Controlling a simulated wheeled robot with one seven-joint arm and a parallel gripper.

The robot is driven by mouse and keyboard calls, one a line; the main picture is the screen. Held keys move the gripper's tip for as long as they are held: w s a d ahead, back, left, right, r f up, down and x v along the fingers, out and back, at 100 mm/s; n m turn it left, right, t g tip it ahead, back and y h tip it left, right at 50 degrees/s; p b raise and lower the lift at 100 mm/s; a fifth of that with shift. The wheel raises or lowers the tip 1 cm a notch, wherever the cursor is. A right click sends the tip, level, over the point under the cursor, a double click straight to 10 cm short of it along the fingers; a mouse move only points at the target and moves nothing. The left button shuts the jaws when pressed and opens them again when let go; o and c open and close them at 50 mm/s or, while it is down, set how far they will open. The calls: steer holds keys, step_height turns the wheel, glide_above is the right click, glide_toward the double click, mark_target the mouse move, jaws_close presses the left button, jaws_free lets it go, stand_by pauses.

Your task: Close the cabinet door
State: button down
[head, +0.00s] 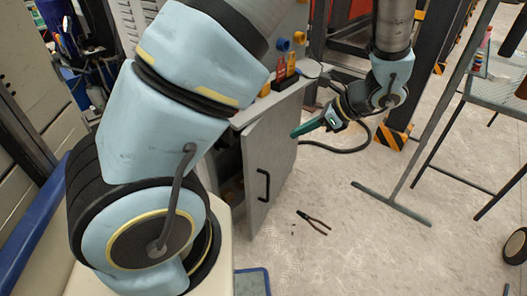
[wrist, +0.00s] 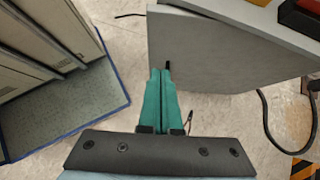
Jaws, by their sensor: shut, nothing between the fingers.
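The cabinet door (head: 272,150) is a grey panel with a black bar handle (head: 263,185) near its near edge. It stands ajar, with a dark gap into the cabinet (head: 228,165) along its left side. My gripper (head: 295,133) has teal fingers, closed together and empty. In the head view it is to the right of the door, pointing left at the outer face, high up and away from the handle. In the wrist view the shut fingers (wrist: 163,75) overlap the lower left part of the grey door panel (wrist: 215,60). I cannot tell whether they touch it.
Pliers (head: 313,222) lie on the floor right of the door. A black cable (head: 345,150) hangs behind my gripper. A metal stand (head: 395,205) and a table (head: 500,95) are to the right. Red and yellow items (head: 285,70) sit on the cabinet top. The floor before the door is mostly clear.

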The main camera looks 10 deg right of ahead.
mark_target(252, 145)
steer(key=x, duration=0.4)
steer(key=a+r+x, duration=0.1)
steer(key=x, duration=0.6)
steer(key=shift+w+a, duration=0.4)
steer(key=shift+w, duration=0.05)
steer(key=shift+w+a+p, duration=0.3)
steer(key=shift+w+a, duration=0.05)
steer(key=shift+a, duration=0.15)
steer(key=shift+a+f, duration=0.1)
